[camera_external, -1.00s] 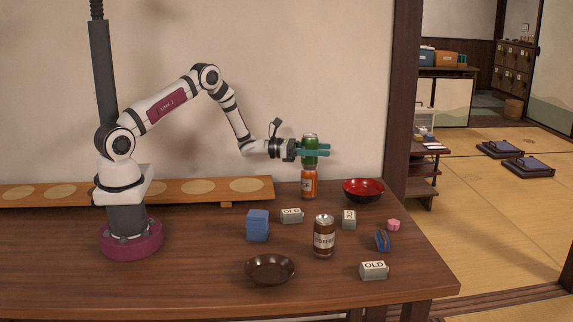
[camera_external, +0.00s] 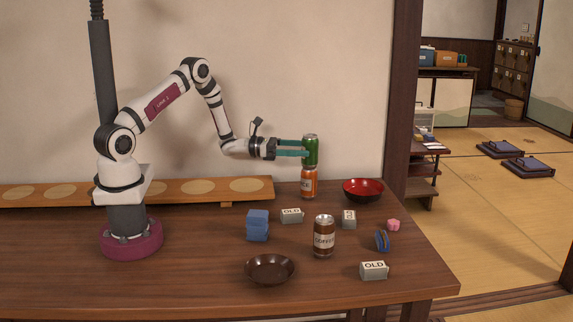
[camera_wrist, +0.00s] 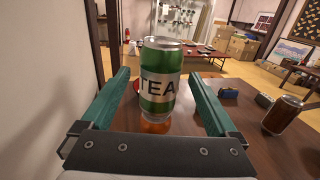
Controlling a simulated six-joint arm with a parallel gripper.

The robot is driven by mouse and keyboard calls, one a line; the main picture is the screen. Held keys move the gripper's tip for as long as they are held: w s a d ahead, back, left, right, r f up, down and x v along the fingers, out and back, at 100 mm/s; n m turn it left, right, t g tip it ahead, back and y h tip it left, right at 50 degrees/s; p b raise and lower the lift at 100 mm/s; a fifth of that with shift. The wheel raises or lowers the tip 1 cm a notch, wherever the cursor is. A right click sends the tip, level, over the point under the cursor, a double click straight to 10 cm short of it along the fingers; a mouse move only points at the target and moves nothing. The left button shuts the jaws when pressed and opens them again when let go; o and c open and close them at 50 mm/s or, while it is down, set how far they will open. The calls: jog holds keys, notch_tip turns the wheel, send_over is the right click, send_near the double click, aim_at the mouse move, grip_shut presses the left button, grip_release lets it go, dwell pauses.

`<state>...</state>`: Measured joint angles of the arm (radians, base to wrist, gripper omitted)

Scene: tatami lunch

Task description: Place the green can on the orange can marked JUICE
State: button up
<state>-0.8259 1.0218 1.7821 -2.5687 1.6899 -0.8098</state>
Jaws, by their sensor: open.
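The green can (camera_external: 311,149) stands upright on top of the orange can (camera_external: 309,184) on the table in the external view. In the wrist view the green can (camera_wrist: 161,80), marked TEA, is ahead of my gripper, and a bit of the orange can (camera_wrist: 156,127) shows below it. My gripper (camera_external: 306,148) is open and empty, on the left side of the green can. In the wrist view its two teal fingers (camera_wrist: 160,98) are spread wide on either side, with gaps to the can. Most of the orange can's label is hidden in the wrist view.
A red bowl (camera_external: 363,187) stands right of the stacked cans. A wooden board (camera_external: 208,194) lies along the wall.

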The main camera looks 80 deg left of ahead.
jog(key=v, duration=0.6)
jog(key=s+d+r+m+g+h, duration=0.1)
jog(key=d+r+m+g+h, duration=0.3)
jog(key=d, duration=0.4)
jog(key=d+r+m+g+h, duration=0.25)
jog(key=d+m, duration=0.35)
jog(key=d, duration=0.3)
jog(key=s+d+r+m+g+h, duration=0.2)
jog(key=s+d+m+g, duration=0.55)
jog(key=d+m, duration=0.2)
jog(key=s+d+m+g+y, duration=0.3)
jog(key=s+m+g+y, duration=0.4)
jog(key=s+m, duration=0.7)
jog(key=s+a+m+t+y, duration=0.3)
jog(key=s+a+m+y, duration=0.2)
jog(key=s+a+y, duration=0.2)
jog(key=shift+a+f+y, duration=0.2)
jog(key=shift+a+y, duration=0.15)
jog(key=shift+a, duration=0.1)
